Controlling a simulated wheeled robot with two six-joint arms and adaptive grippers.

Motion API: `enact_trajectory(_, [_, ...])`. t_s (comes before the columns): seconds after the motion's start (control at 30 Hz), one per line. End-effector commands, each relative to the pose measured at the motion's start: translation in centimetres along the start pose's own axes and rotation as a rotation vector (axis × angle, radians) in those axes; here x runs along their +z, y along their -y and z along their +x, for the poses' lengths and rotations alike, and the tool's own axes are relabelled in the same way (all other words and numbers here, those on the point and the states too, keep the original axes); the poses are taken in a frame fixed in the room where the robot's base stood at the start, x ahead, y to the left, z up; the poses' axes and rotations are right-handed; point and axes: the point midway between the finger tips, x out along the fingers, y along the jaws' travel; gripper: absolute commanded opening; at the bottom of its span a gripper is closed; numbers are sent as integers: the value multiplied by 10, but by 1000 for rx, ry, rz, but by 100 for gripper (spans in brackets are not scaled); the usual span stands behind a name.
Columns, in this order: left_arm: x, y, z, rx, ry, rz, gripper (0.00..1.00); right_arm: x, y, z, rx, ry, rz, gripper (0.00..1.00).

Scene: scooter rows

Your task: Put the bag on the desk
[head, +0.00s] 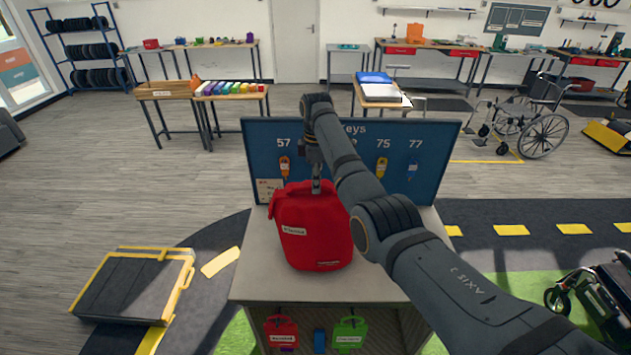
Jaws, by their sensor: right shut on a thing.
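A red bag (309,229) with a white label is upright at the middle of the grey desk (375,281). My right gripper (317,184) is at the top of the bag, shut on it from above. The bag's base appears to be at the desk top, but I cannot tell whether it touches. My left gripper is not in view.
A blue key board (258,142) with hanging key tags stands at the back of the desk. Smaller red (281,331) and green (349,334) bags show in the shelf below. A black folding ramp (135,287) lies on the floor at left; a wheelchair (530,125) stands at back right.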

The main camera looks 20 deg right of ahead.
Motion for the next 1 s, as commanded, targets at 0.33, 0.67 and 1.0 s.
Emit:
enact_trajectory(0.33, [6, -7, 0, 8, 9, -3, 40, 0, 0, 2, -1, 1, 1, 42])
enact_trajectory(0.67, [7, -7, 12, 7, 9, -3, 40, 0, -1, -12, 4, -1, 1, 42])
enact_trajectory(1.0, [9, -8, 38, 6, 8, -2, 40, 1, 0, -96, 1, 1, 2, 42])
